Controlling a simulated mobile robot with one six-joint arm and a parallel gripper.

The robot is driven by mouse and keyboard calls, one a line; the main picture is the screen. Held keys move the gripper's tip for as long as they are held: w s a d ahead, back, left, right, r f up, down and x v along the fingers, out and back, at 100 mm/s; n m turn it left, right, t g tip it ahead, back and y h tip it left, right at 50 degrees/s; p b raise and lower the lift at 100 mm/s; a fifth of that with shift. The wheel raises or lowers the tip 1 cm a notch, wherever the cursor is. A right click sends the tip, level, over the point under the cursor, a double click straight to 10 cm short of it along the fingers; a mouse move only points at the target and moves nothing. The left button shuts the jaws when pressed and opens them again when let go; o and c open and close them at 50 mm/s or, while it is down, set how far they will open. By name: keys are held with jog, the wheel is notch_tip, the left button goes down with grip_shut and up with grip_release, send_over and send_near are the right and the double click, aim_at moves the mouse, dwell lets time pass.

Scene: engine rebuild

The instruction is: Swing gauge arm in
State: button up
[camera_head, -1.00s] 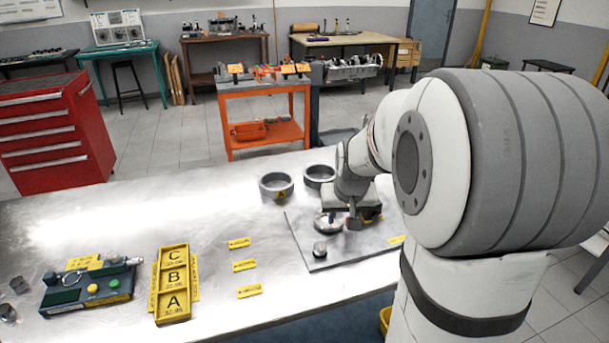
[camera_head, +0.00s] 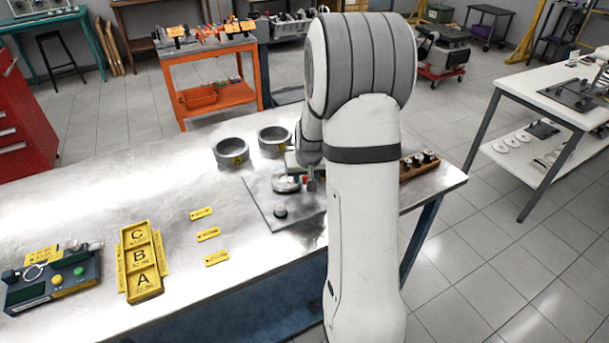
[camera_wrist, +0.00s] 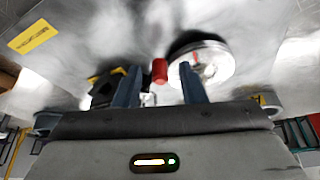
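The gauge fixture sits on a grey plate (camera_head: 256,205) on the metal bench. On the plate are a silver round disc (camera_head: 287,184) and a small dark knob (camera_head: 280,212). My gripper (camera_head: 307,184) is low over the plate, just right of the disc, partly hidden by my arm. In the wrist view my gripper (camera_wrist: 160,84) has its two blue-grey fingers apart. A red cylindrical grip (camera_wrist: 159,70) shows between and just beyond the fingertips, with no clear contact. The silver disc (camera_wrist: 207,65) is beside the right finger, and a black block (camera_wrist: 103,88) is behind the left one. The gauge arm itself is not clearly distinguishable.
Two grey rings (camera_head: 231,152) stand behind the plate. A yellow A/B/C tray (camera_head: 141,262), a control box (camera_head: 52,284) and yellow labels (camera_head: 208,234) lie to the left. A wooden rack (camera_head: 418,165) is right of my arm.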

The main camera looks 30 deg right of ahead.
grip_shut()
dwell(0.4)
